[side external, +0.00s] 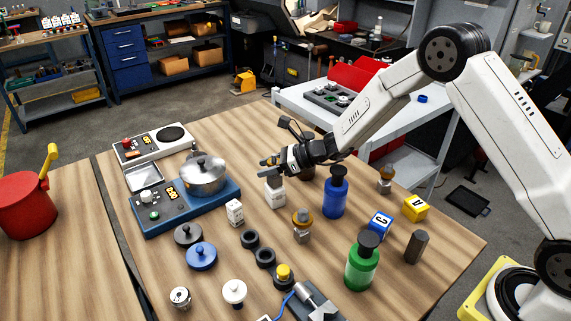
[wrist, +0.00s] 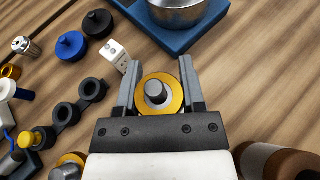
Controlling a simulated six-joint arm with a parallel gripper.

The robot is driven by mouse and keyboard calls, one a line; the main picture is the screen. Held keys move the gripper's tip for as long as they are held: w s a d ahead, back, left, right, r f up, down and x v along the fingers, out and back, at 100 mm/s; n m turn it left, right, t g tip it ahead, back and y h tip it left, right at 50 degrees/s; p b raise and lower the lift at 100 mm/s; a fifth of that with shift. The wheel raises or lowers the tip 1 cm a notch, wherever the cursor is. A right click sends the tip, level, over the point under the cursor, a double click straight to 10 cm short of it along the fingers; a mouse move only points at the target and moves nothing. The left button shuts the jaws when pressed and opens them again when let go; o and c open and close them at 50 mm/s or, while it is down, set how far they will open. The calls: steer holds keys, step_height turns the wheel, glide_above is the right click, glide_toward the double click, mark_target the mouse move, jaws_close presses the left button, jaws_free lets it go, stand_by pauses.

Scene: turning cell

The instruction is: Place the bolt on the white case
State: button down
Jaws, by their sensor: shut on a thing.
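My gripper (side external: 274,168) is above the middle of the table. In the wrist view its two fingers (wrist: 160,88) stand on either side of a round yellow-orange piece with a grey stub (wrist: 155,93), which I take for the bolt. In the side view the fingers mostly hide it; a grey part (side external: 277,181) shows just below them, above a white block (side external: 275,198). I cannot tell whether these two are parts of the held thing. The white case (side external: 132,146), with a black disc and a red button, lies at the table's far left, apart from my gripper.
A blue case (side external: 150,226) with a metal pot (side external: 203,176) lies between my gripper and the white case. Bare wood shows at the table's right front.

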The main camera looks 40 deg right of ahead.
steer(key=shift+f, duration=0.1)
stand_by(0.3)
steer(key=shift+c, duration=1)
jaws_free()
steer(key=shift+s+d+r, duration=0.3)
steer(key=shift+d+r, duration=0.05)
steer(key=shift+d, duration=0.1)
step_height(320, 180, up, 8)
steer(key=s+d, duration=0.2)
steer(key=shift+s+d+r, duration=0.15)
steer(key=shift+d+r, duration=0.05)
steer(key=shift+d, duration=0.1)
